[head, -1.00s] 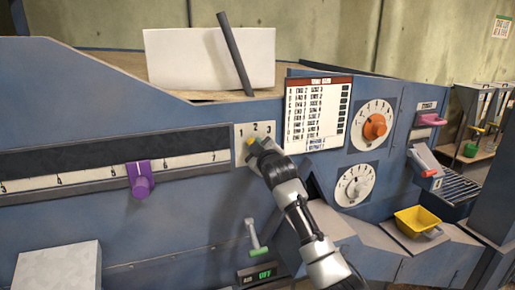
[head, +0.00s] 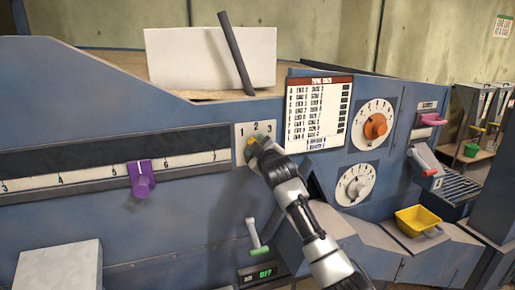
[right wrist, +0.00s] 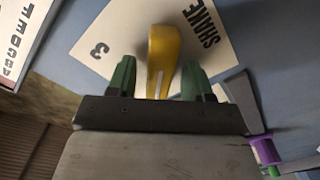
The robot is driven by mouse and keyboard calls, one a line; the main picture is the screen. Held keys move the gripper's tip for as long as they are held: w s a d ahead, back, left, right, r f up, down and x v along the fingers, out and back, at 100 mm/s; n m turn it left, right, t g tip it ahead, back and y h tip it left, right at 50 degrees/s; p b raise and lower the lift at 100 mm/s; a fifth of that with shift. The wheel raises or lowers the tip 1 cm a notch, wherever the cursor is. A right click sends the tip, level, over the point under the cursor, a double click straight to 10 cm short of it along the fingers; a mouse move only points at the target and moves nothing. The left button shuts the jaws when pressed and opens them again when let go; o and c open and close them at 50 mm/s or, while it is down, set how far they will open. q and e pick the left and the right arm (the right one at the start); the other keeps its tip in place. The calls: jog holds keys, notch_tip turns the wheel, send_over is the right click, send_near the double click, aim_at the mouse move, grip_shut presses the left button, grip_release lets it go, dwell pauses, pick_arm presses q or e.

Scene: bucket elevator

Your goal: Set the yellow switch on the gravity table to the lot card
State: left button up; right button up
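The yellow switch (right wrist: 162,60) stands out from a white plate marked SHAKE in the right wrist view; a 3 shows on the plate. In the head view the plate (head: 241,131) reads 1 2 3 along its top, and only a bit of yellow shows. My right gripper (right wrist: 159,78) has its two green fingers on either side of the switch, with a gap at each side. In the head view my right gripper (head: 258,149) covers much of the switch, so its setting is hard to read. A red-topped printed card (head: 318,112) is right of the plate; its text is blurred. My left gripper is out of view.
A purple slider (head: 141,180) sits on a scale to the left. An orange dial (head: 375,126) and a white dial (head: 356,186) are to the right.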

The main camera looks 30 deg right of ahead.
jog(key=b+v, duration=0.4)
jog(key=v, duration=0.6)
jog(key=shift+s+a+b, duration=0.2)
jog(key=shift+s+b, duration=0.15)
jog(key=shift+b, duration=0.05)
